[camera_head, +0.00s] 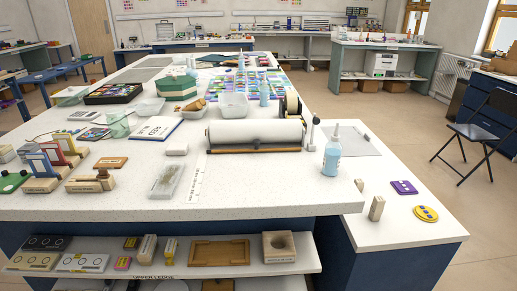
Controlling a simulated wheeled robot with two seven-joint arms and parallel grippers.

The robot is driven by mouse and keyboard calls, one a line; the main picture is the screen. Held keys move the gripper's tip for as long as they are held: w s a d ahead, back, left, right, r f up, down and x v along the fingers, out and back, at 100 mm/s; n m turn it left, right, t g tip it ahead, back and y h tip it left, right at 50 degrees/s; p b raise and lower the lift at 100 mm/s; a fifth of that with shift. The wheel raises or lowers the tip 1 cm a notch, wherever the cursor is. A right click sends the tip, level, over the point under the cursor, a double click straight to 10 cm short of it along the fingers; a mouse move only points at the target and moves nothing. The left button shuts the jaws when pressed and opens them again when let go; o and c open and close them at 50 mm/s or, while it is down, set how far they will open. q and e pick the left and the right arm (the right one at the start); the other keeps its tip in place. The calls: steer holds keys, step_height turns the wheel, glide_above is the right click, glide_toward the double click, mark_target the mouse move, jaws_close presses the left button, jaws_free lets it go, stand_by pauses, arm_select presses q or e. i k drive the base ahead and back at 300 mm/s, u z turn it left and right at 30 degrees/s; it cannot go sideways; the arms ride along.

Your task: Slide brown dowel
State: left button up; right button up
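Neither of my grippers is in view. On the white worktop at the left, a small wooden fixture (90,184) carries brown pieces lying along it; I cannot tell for sure whether one is the brown dowel. None of these is touched by a gripper.
Upright coloured frames (50,160) stand left of the fixture. A clear tray (166,181) and ruler strip (198,179) lie to its right. A blue bottle (332,152) stands at the right. The worktop's front strip is clear.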

mark_target(256, 142)
steer(key=u, duration=1.3)
steer(key=i, duration=0.9)
steer(key=z, duration=1.15)
